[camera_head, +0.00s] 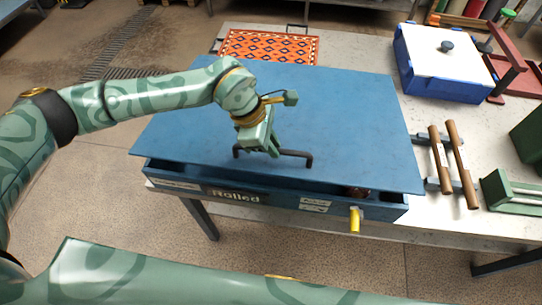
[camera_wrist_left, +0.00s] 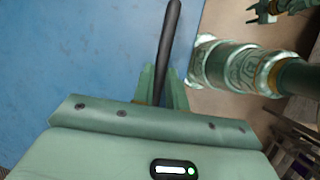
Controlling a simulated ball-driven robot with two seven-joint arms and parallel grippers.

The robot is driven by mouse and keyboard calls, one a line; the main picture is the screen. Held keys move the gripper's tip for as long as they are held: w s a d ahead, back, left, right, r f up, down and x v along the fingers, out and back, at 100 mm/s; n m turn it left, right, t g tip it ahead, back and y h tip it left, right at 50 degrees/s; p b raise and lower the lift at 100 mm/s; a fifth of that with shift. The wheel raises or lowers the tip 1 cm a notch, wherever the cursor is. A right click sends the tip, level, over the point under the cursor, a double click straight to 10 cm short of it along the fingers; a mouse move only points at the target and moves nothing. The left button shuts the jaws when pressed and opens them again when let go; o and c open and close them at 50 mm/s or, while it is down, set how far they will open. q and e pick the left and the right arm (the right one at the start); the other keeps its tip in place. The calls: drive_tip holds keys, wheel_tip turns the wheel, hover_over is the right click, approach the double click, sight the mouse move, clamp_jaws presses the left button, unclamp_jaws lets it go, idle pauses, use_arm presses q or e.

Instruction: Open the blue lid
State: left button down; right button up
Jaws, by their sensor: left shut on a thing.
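The blue lid (camera_head: 345,115) is a wide flat panel on top of a blue box (camera_head: 285,197) on the table. A dark bar handle (camera_head: 297,154) is fixed near the lid's front edge. My left gripper (camera_head: 272,152) is shut on the handle, left of its middle. In the left wrist view the handle (camera_wrist_left: 171,45) runs up from between the fingers (camera_wrist_left: 165,88), with the blue lid (camera_wrist_left: 80,50) to the left. A narrow dark gap shows under the lid's front edge, so the lid looks slightly raised. My right gripper is not clearly seen in the head view.
A yellow peg (camera_head: 355,219) sticks out of the box front. A blue case with a white top (camera_head: 440,60), wooden-handled rollers (camera_head: 455,165) and a green frame (camera_head: 512,192) stand on the right. An orange patterned rug (camera_head: 268,47) lies behind the lid.

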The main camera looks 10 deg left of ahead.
use_arm(q)
drive_tip(key=w+r+p, duration=0.1)
drive_tip(key=w+r, duration=0.2)
drive_tip(key=r, duration=0.3)
drive_tip(key=w+r+g+p, duration=0.1)
drive_tip(key=w+r, duration=0.3)
drive_tip(key=r, duration=0.3)
drive_tip(key=w+r+g+p, duration=0.1)
drive_tip(key=w+r, duration=0.3)
drive_tip(key=r, duration=0.3)
drive_tip(key=shift+w+r+n+p, duration=0.15)
drive_tip(key=shift+n+p, duration=0.15)
drive_tip(key=shift+p, duration=0.05)
drive_tip(key=shift+a, duration=0.15)
